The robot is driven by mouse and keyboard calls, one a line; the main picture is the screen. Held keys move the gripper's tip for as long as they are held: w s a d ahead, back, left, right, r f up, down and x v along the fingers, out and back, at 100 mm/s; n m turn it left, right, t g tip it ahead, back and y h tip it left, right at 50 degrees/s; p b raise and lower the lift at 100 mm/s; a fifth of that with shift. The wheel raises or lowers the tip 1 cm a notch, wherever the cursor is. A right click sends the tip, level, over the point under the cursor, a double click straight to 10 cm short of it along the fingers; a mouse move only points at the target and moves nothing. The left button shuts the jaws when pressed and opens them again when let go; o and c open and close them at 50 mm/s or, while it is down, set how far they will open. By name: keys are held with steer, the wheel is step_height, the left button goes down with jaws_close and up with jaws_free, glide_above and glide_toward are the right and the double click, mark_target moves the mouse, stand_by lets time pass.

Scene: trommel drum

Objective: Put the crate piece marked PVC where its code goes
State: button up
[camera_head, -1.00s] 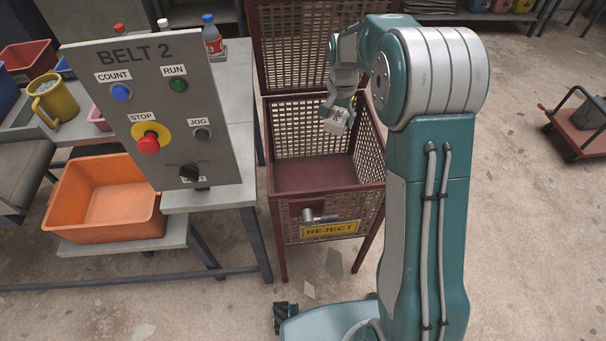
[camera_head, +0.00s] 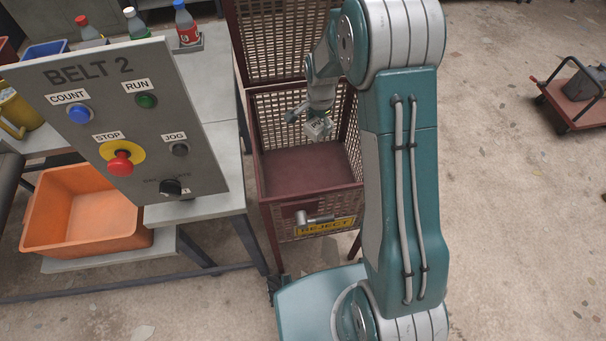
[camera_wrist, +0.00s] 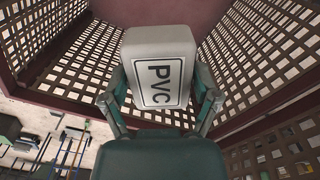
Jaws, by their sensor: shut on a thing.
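The piece marked PVC (camera_wrist: 160,68) is a pale grey block with a black-framed PVC label, seen close in the wrist view. It also shows small in the head view (camera_head: 318,128). My gripper (camera_head: 312,118) is shut on it, with one finger on each side. In the wrist view my gripper (camera_wrist: 160,95) has both fingers against the block. The block is held inside the upper part of the dark red mesh reject cage (camera_head: 275,195), above its floor. The cage lid (camera_head: 270,40) stands open behind. A yellow REJECT sign (camera_head: 326,227) is on the front.
The BELT 2 panel (camera_head: 115,120) stands left of the cage, on a bench with bottles (camera_head: 186,25). An orange bin (camera_head: 85,215) sits below it. A red trolley (camera_head: 575,105) stands at far right. Floor between my arm and the trolley is clear.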

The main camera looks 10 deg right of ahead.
steer(key=shift+f, duration=0.8)
steer(key=o, duration=1)
steer(key=shift+r, duration=0.15)
step_height(320, 180, up, 12)
steer(key=shift+f, duration=0.2)
